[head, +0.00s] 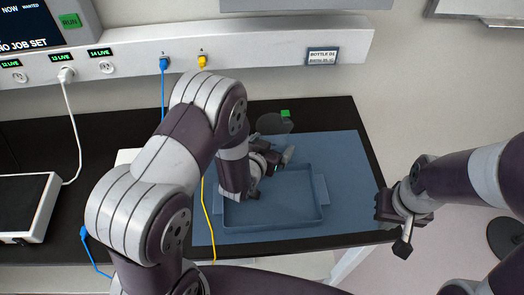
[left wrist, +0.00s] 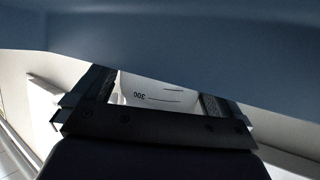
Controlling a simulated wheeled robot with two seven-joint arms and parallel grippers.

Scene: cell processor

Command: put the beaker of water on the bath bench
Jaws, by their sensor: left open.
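A pale beaker with a "300" mark (left wrist: 150,92) shows between the two fingers of my left gripper (left wrist: 155,103) in the left wrist view. The fingers are spread on either side of it; contact is not clear. I cannot tell which surface is the bath bench.
The blue mat (head: 345,147) lies on a black bench (head: 330,110). A dim grey round thing (head: 275,123) and a small green block (head: 285,113) are at the back. A white-edged device (head: 24,205) stands left.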

